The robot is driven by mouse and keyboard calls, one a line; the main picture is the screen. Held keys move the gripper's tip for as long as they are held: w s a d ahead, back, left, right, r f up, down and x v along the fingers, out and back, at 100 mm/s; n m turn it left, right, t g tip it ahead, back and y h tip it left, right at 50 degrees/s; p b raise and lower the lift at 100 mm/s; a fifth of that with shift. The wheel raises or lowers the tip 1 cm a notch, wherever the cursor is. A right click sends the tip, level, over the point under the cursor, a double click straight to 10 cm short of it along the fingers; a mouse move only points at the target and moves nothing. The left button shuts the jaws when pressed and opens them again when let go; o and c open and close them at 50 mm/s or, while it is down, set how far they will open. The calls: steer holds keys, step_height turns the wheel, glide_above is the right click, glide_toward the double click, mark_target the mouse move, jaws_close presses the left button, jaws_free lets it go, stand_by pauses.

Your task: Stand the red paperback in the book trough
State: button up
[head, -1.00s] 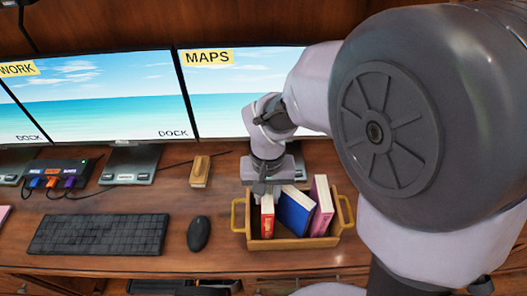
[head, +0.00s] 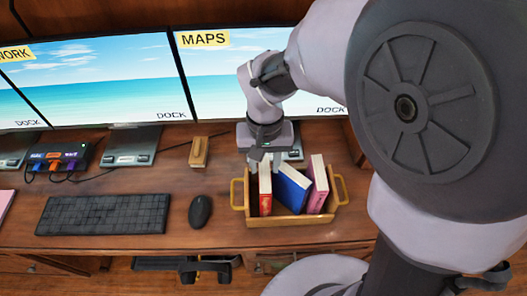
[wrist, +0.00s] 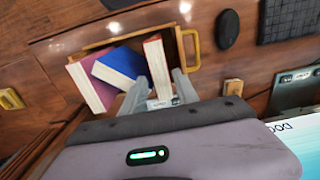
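The red paperback (head: 265,190) stands upright at the left end of the wooden book trough (head: 290,221). A blue book (head: 292,189) leans beside it, and a pink book (head: 318,186) tilts at the right end. My gripper (head: 264,168) is over the red paperback, pointing down. In the wrist view my gripper (wrist: 158,88) has its fingers spread wider than the red paperback (wrist: 160,66), with a gap on each side. It is open and not clamped on the book. The paperback's lower part is hidden by the trough's front wall.
A black mouse (head: 200,211) and keyboard (head: 103,215) lie left of the trough. A small wooden block (head: 199,152) is behind the mouse. Monitors (head: 245,85) stand at the back, close behind my gripper. A cable hub (head: 59,158) sits at the left.

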step_height(320, 180, up, 9)
steer(key=d+p, duration=0.1)
steer(key=p, duration=0.1)
steer(key=s+d+r+m+t+y, duration=0.1)
steer(key=s+d+r+m+t, duration=0.1)
steer(key=s, duration=0.3)
steer(key=s+d+r+m+t+y, duration=0.1)
steer(key=s+d+r+m+t, duration=0.1)
steer(key=s+r, duration=0.3)
steer(key=shift+s+d+r+t, duration=0.25)
steer(key=shift+s+d+t, duration=0.45)
steer(key=shift+d+t, duration=0.2)
steer(key=shift+f, duration=0.1)
